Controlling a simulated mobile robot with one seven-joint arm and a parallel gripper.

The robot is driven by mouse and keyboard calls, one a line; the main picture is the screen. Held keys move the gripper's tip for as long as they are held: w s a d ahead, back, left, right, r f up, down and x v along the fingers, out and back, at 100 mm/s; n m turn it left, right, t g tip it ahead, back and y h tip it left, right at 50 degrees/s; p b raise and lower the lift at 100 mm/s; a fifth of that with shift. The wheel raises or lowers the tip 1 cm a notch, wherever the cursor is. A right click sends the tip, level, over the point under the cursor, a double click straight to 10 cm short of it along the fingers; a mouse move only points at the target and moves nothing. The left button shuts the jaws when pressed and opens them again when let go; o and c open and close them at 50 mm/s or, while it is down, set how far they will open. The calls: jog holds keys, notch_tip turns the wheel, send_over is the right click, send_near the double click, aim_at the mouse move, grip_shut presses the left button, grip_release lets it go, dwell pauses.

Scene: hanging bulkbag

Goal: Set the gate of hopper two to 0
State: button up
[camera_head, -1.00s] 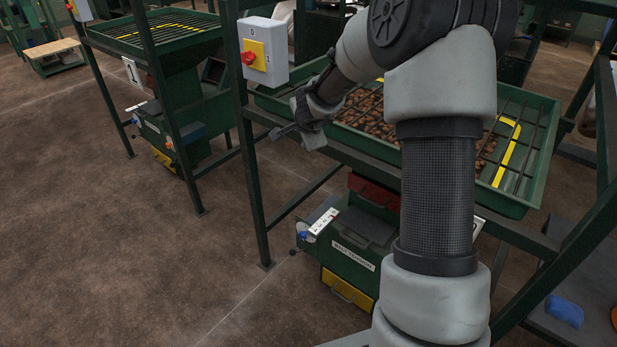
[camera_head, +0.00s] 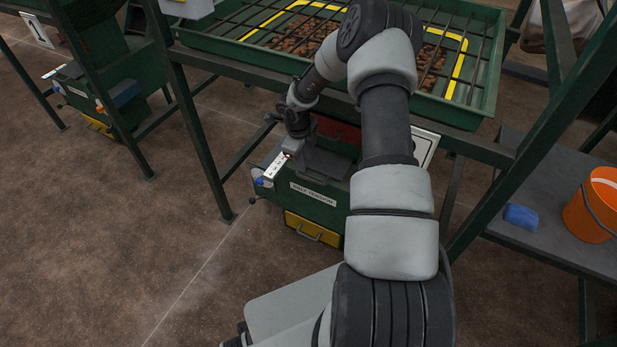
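The hopper in front of me is a green tray (camera_head: 487,104) with a bar grid and brown lumps inside, on a green frame. A white plate (camera_head: 424,150) hangs on its front; its number cannot be read. Below is a green box (camera_head: 335,215) with a label strip and a yellow drawer (camera_head: 313,229). A white marked scale (camera_head: 275,166) lies at the box's top left, with a small blue part (camera_head: 263,182) beside it. My gripper (camera_head: 292,152) points down at the scale's upper end; contact cannot be told. Its fingers are too small to read.
Another hopper stands at the left, with a plate marked 1 (camera_head: 37,30). A frame leg (camera_head: 200,145) stands left of my gripper. At right, a grey shelf (camera_head: 540,180) holds a blue cloth-like item (camera_head: 520,216) and an orange bucket (camera_head: 596,205). The floor at lower left is clear.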

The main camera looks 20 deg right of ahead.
aim_at(308, 178)
jog(key=f, duration=0.3)
jog(key=w+d+f+b, duration=0.1)
jog(key=f, duration=0.2)
jog(key=f+b, duration=0.1)
jog(key=f, duration=0.3)
jog(key=shift+w+d, duration=0.2)
jog(key=shift+d, duration=0.15)
grip_shut()
